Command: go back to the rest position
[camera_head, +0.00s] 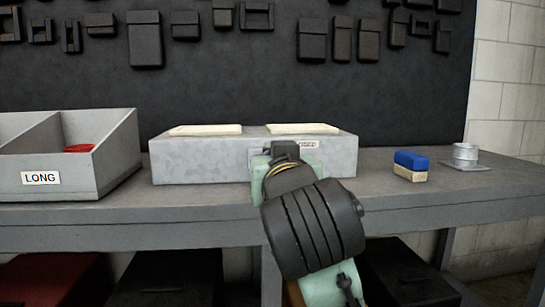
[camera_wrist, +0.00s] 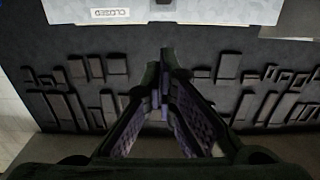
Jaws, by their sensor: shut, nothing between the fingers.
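My gripper (camera_wrist: 164,75) shows in the wrist view with its two fingers together at the tips and nothing between them. In the head view my arm rises from the bottom in front of the workbench, and its end is just before the grey metal box (camera_head: 200,160); the fingertips cannot be made out there. The same box shows at the top of the wrist view (camera_wrist: 215,12), with a label reading CLOSED upside down. My gripper appears apart from the box.
A grey divided bin (camera_head: 85,180) labelled LONG, with something red inside, stands left on the workbench (camera_head: 400,197). A blue-and-tan block (camera_head: 410,166) and a metal cylinder on a plate (camera_head: 466,156) sit right. Two pale pads lie on the box. A dark tool board (camera_head: 260,85) stands behind.

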